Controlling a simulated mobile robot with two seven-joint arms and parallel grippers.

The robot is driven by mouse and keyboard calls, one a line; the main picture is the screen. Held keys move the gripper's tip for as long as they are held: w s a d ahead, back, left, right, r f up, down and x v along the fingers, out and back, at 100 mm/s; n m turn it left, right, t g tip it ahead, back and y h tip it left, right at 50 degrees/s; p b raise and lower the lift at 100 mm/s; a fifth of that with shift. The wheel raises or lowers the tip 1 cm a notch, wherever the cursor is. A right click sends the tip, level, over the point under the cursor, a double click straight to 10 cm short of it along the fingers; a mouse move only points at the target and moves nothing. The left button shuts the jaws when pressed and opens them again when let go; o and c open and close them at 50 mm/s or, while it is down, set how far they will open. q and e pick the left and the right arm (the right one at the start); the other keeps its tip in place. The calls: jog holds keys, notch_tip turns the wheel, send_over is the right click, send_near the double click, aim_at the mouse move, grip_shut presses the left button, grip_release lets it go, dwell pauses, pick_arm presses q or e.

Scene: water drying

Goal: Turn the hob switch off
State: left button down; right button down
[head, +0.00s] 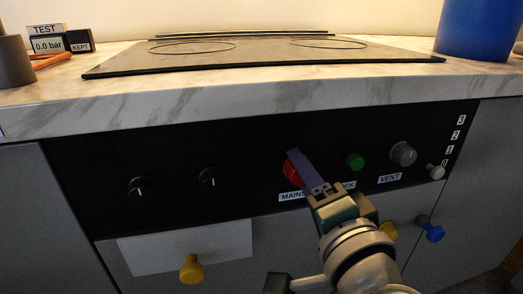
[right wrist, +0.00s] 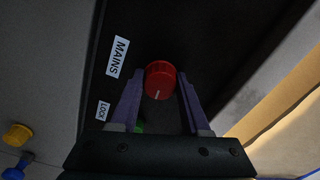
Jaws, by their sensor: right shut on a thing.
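The red knob (head: 291,168) sits on the black control panel, above a label reading MAINS (head: 291,196). It also shows in the right wrist view (right wrist: 160,79), where its white pointer mark points down the picture, toward the gripper body. My right gripper (head: 302,162) is at this knob, with its purple fingers on either side and shut on it. In the head view one finger covers part of the knob. The glass hob (head: 260,58) lies on the marble-look countertop above. My left gripper is not in view.
Two black knobs (head: 141,189) are to the left on the panel. A green button (head: 355,161), a grey VENT knob (head: 403,154) and a small light knob (head: 436,172) are to the right. Yellow (head: 191,270) and blue (head: 431,231) handles stick out below.

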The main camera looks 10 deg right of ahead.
jog(key=shift+m, duration=0.5)
dwell(0.3)
jog(key=shift+c, duration=1.9)
grip_release()
jog(key=s+p, duration=0.1)
jog(key=s, duration=0.9)
jog(key=shift+d, duration=0.15)
